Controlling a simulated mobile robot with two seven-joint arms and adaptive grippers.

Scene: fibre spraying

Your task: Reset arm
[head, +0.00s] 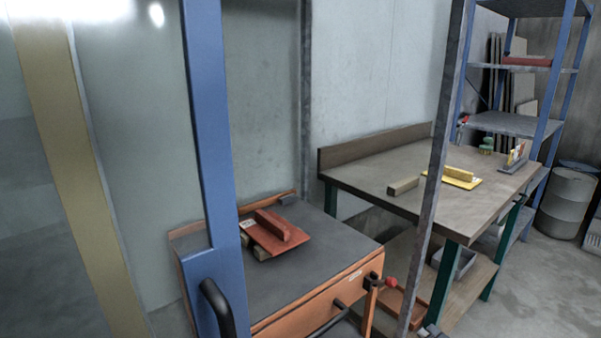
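Neither of my grippers can be made out in the head view. No part of my arms is clearly visible either. An orange cart (310,306) with a dark top stands at the lower centre. On it lies a red float with a handle (281,226), resting on something pale that is partly hidden.
A blue post (208,110) with a black handle (217,308) and a thin grey post (441,150) stand close in front. A wooden workbench (370,172) holds a yellow float (461,176). Behind are a blue-framed shelf (499,123) and a grey barrel (565,203). Bare floor (545,285) shows lower right.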

